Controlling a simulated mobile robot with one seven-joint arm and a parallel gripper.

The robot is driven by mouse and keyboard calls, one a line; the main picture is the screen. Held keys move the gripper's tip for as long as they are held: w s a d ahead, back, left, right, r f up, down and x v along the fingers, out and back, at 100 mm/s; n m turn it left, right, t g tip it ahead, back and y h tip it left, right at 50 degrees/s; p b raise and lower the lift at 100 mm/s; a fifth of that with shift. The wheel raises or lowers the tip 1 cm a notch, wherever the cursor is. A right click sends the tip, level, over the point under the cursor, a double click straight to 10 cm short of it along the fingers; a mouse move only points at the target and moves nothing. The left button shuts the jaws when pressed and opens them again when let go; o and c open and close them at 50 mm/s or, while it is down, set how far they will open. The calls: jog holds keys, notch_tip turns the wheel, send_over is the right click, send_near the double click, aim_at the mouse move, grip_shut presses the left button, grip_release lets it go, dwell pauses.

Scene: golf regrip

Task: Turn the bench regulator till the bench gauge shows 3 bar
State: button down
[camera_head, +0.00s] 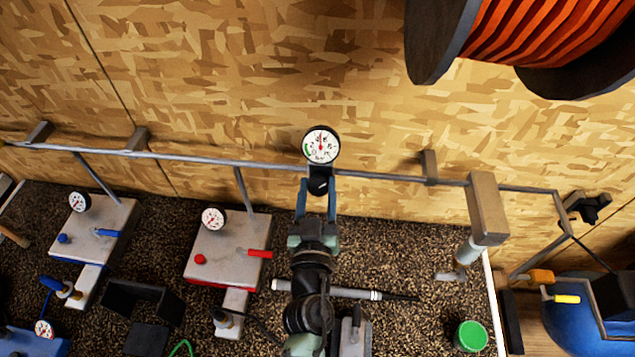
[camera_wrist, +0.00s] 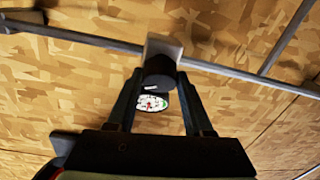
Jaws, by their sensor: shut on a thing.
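The bench gauge (camera_head: 321,144) is a round white dial with a black rim and a green arc at its left, above the pipe on the wall. Its red needle points about straight up in the head view; the numbers are too small to read surely. The dial also shows upside down in the wrist view (camera_wrist: 152,103). The bench regulator (camera_head: 318,186) is a dark knob just below the gauge; in the wrist view the knob (camera_wrist: 158,74) has a white mark and sits under a grey block. My gripper (camera_head: 317,190) is shut on the knob, one finger on each side.
A grey pipe (camera_head: 390,178) runs along the wooden wall. Grey units with a blue lever (camera_head: 107,233) and a red lever (camera_head: 255,253) stand on the speckled bench at left. An orange reel (camera_head: 540,35) hangs at upper right.

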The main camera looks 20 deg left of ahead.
jog(key=shift+r+n+y+p, duration=0.2)
jog(key=shift+n+y+p, duration=0.2)
jog(key=shift+n+p, duration=0.4)
jog(key=shift+f+n+g, duration=0.2)
jog(key=shift+n+g, duration=0.1)
jog(key=shift+n, duration=0.1)
jog(key=shift+c, duration=1.4)
grip_release()
jog(key=b+v, duration=0.1)
jog(key=v, duration=1.2)
jog(key=shift+b, duration=0.4)
jog(key=shift+w+d+f, duration=0.1)
